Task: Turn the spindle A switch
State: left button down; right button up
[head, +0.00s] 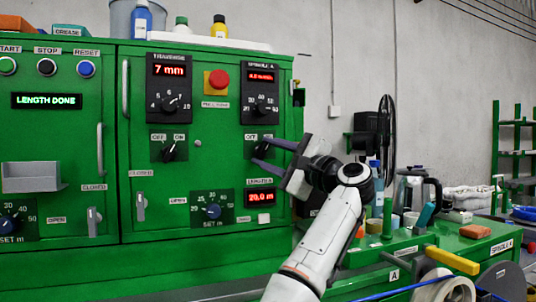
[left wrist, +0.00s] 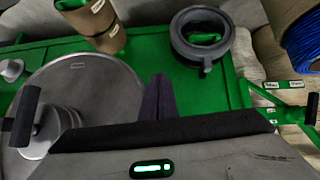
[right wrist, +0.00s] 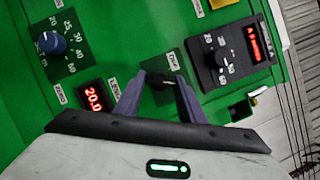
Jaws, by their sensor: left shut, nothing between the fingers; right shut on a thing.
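The spindle A switch (head: 259,141) is a black rotary knob on a small dark plate with an OFF label, below the spindle A dial panel (head: 261,92) on the green cabinet. My right gripper (head: 261,152) reaches it from the right. In the right wrist view its two purple fingers stand on either side of the switch knob (right wrist: 161,81) and are shut on it. The fingers partly hide the plate, so the knob's exact position is hard to read. My left gripper (left wrist: 158,96) shows only in the left wrist view, shut and empty above a green surface.
The traverse switch (head: 172,152) and traverse dial (head: 169,103) are left of spindle A. The length display (head: 260,197) and a blue dial (head: 213,212) sit below. In the left wrist view, a grey disc (left wrist: 95,85), a dark ring (left wrist: 203,38) and a blue cable reel (left wrist: 303,40) surround my left gripper.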

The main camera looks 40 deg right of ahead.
pick_arm(q)
jog(key=shift+r, duration=0.25)
pick_arm(e)
jog(key=shift+n, duration=0.4)
jog(key=shift+r+n+g+p, duration=0.15)
jog(key=shift+n+g+p, duration=0.6)
jog(key=shift+n+p, duration=0.75)
jog(key=shift+r+n+g+p, duration=0.1)
jog(key=shift+n+g+p, duration=0.6)
jog(key=shift+n+p, duration=0.8)
jog(key=shift+r+n+g+p, duration=0.15)
jog(key=shift+n+g+p, duration=0.75)
jog(key=shift+n, duration=1.1)
pick_arm(q)
jog(key=shift+s+a+r, duration=0.1)
jog(key=shift+r, duration=0.75)
jog(key=shift+s+a+r, duration=0.15)
jog(key=shift+r, duration=0.65)
jog(key=shift+s+a+r, duration=0.1)
jog(key=shift+r, duration=0.75)
pick_arm(e)
jog(key=shift+h, duration=0.3)
jog(key=shift+t, duration=0.25)
jog(key=o, duration=1)
pick_arm(q)
jog(key=shift+w+r, duration=0.15)
jog(key=shift+r, duration=0.05)
pick_arm(e)
jog(key=shift+o, duration=0.2)
